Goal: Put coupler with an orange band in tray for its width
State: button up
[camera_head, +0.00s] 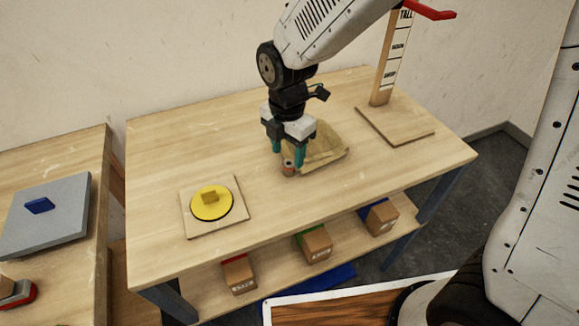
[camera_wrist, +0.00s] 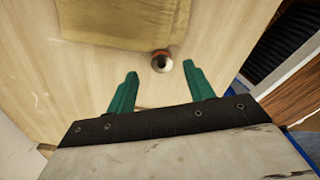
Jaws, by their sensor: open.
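The coupler (camera_head: 288,169) is a small, short cylinder standing on the table, with an orange-brown band showing. In the wrist view the coupler (camera_wrist: 161,62) shows a dark round opening and a reddish edge. My gripper (camera_head: 288,158) points down over it with its teal fingers apart. In the wrist view the coupler lies between and just beyond the fingertips (camera_wrist: 160,72), with gaps at both sides. On the lower shelf stand cardboard boxes with a red (camera_head: 239,275), a green (camera_head: 314,243) and a blue (camera_head: 380,217) marking; their insides are hidden.
A tan cloth or paper (camera_head: 322,146) lies right behind the coupler. A yellow disc with a knob (camera_head: 212,204) sits on a square board at the left. A tall marked gauge stands on a wooden base (camera_head: 396,124) at the right. The table's front middle is clear.

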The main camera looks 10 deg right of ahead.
aim_at(289, 163)
notch_tip(289, 163, down, 4)
jog(key=shift+d+f, duration=0.1)
jog(key=shift+f, duration=0.15)
jog(key=c, duration=1.1)
jog(key=shift+r, duration=0.15)
jog(key=shift+c, duration=0.2)
